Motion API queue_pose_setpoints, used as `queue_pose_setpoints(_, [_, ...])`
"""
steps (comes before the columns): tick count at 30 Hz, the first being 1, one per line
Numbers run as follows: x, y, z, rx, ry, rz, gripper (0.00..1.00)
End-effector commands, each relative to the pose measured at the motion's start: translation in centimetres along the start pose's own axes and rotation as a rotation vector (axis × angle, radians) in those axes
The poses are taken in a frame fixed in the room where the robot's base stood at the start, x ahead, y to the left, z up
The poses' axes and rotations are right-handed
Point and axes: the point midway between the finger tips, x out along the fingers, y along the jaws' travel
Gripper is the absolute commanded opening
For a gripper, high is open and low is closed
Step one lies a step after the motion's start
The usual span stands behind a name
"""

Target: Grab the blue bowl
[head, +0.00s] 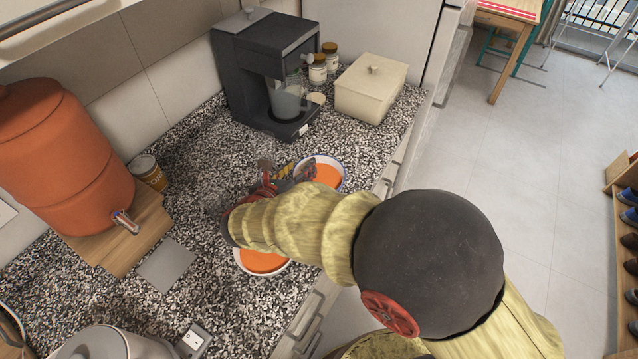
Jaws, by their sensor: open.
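Two bowls with orange contents stand on the speckled counter. The far bowl (335,163) has a pale rim with a bluish edge. The near bowl (263,271) has a pale rim and is partly hidden under my arm. Neither bowl looks plainly blue all over. My gripper (287,170) is open at the left edge of the far bowl, with one finger overlapping that bowl in the picture and the other over the counter to its left. I cannot tell whether it touches the bowl.
A black coffee machine (253,62), two jars and a lidded cream box (371,88) stand behind the bowls. The counter's front edge lies right of the bowls.

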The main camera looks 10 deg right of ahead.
Motion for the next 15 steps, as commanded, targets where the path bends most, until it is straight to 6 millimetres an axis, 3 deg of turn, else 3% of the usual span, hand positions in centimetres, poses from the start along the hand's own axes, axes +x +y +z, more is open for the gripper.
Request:
queue_pose_setpoints(10, [0.82, 0.01, 0.04, -0.001, 0.000, 0.001, 0.41])
queue_pose_setpoints(15, [0.80, 0.00, 0.02, -0.001, 0.000, 0.001, 0.32])
